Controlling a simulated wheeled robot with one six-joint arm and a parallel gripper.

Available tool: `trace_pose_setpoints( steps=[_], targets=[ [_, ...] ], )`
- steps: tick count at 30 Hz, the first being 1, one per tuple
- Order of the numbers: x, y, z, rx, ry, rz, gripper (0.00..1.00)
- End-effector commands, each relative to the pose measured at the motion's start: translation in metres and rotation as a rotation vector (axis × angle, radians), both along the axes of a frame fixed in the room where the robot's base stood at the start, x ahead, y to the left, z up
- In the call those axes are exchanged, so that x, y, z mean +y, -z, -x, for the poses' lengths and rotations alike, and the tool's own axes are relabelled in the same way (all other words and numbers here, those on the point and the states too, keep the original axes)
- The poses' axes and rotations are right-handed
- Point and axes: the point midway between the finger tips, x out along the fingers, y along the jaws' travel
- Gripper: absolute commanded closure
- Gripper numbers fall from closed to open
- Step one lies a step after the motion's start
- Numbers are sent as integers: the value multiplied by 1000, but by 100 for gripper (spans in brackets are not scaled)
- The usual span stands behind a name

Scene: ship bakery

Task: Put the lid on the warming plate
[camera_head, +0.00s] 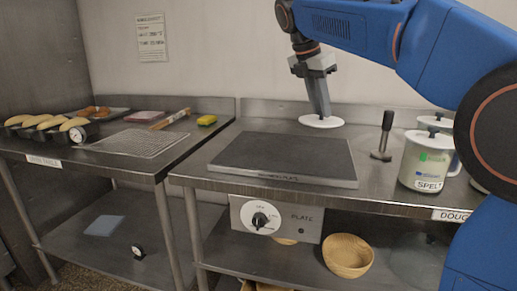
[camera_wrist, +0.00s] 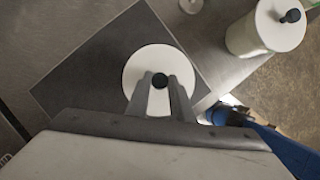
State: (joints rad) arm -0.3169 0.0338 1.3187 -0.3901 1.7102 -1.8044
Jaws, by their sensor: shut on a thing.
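My gripper (camera_head: 322,113) is shut on the black knob of a round white lid (camera_head: 308,121). In the wrist view the fingertips (camera_wrist: 160,82) close on the knob, and the lid (camera_wrist: 143,62) lies flat beneath them. The warming plate (camera_head: 282,158) is a dark square slab on the metal counter, with a dial panel below its front edge. In the head view the lid is beyond the plate's back right corner. In the wrist view the lid overlaps the dark plate (camera_wrist: 85,70). I cannot tell exactly how high the lid is held.
White lidded canisters, one marked SPELT (camera_head: 425,165), stand on the counter at the right. A black-handled tool (camera_head: 385,136) stands upright between plate and canisters. The left table holds a wire rack (camera_head: 135,143), bread rolls (camera_head: 48,123) and a yellow sponge (camera_head: 206,120).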

Motion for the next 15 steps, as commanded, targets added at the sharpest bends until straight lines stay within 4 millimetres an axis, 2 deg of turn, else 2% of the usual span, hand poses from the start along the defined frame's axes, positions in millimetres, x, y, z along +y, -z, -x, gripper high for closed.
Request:
trace_pose_setpoints(
  steps=[5, 15],
  targets=[
    [0, 8, 1, -1, 9, 1, 100],
    [0, 57, 1, 0, 10, 1, 100]
  ],
)
